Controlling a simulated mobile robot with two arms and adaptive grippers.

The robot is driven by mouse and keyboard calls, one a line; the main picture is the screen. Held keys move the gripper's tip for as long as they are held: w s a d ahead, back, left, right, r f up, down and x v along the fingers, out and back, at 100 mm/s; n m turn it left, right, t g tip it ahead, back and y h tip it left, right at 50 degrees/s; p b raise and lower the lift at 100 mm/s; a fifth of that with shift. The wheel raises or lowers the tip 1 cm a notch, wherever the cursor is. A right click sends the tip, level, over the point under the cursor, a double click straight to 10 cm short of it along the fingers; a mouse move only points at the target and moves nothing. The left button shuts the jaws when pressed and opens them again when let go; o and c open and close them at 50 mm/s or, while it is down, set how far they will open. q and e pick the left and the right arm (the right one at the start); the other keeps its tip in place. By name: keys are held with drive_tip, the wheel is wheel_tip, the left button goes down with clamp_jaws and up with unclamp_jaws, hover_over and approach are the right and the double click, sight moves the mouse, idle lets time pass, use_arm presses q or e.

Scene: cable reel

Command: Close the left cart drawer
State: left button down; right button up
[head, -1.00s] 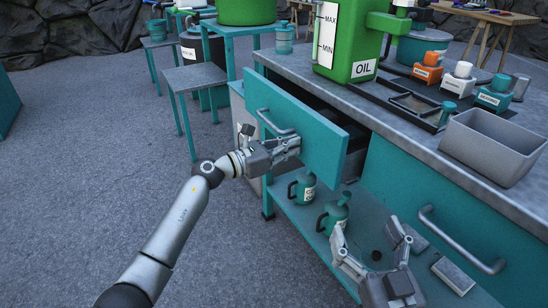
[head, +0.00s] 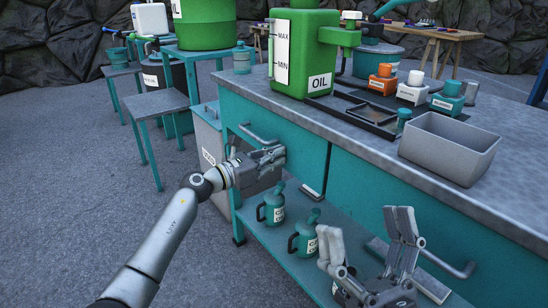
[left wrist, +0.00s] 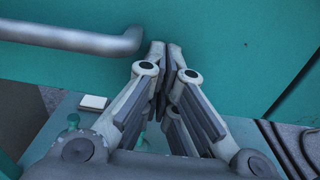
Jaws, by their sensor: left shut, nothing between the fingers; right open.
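The left cart drawer (head: 300,143) has a teal front with a grey bar handle (head: 258,134). In the head view its front looks flush, or nearly flush, with the cart (head: 360,180), and no drawer inside shows. My left gripper (head: 276,155) is shut and empty, its fingertips at the drawer front just below and right of the handle. In the left wrist view the fingertips (left wrist: 166,50) point at the teal front, right of the handle (left wrist: 75,36); they appear to touch it. My right gripper (head: 368,222) is open and empty, in front of the cart's right part.
The worktop carries a green oil tank (head: 305,60), a grey bin (head: 450,145) and small bottles. Teal oil cans (head: 272,207) stand on the lower shelf (head: 290,255). A stool (head: 155,104) stands left of the cart.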

use_arm(q)
drive_tip(key=shift+d+r, duration=0.1)
drive_tip(key=shift+r, duration=0.25)
